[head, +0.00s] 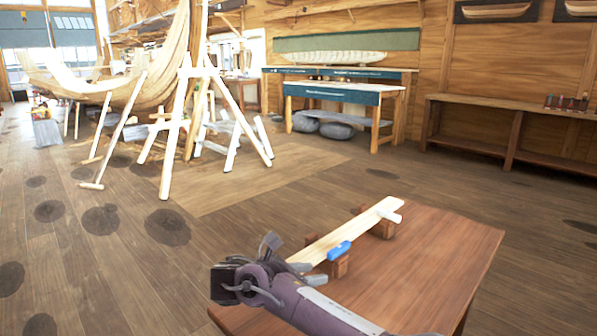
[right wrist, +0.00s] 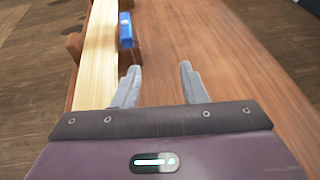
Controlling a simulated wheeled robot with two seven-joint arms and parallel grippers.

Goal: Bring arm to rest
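My right arm reaches in from the bottom of the head view, over the near left part of a brown wooden table (head: 420,262). My right gripper (right wrist: 157,68) is open in the right wrist view, with nothing between its two grey fingers. It hangs above the bare tabletop, just right of a pale plank (right wrist: 95,55). In the head view the right gripper (head: 290,255) partly hides the near end of the plank (head: 345,232). My left gripper is not in view.
The plank rests on wooden blocks (head: 383,228). A blue object (head: 340,250) lies by the near block and also shows in the right wrist view (right wrist: 125,30). A white cylinder (head: 391,215) is at the plank's far end. The table's right side is clear. A boat hull on trestles stands behind.

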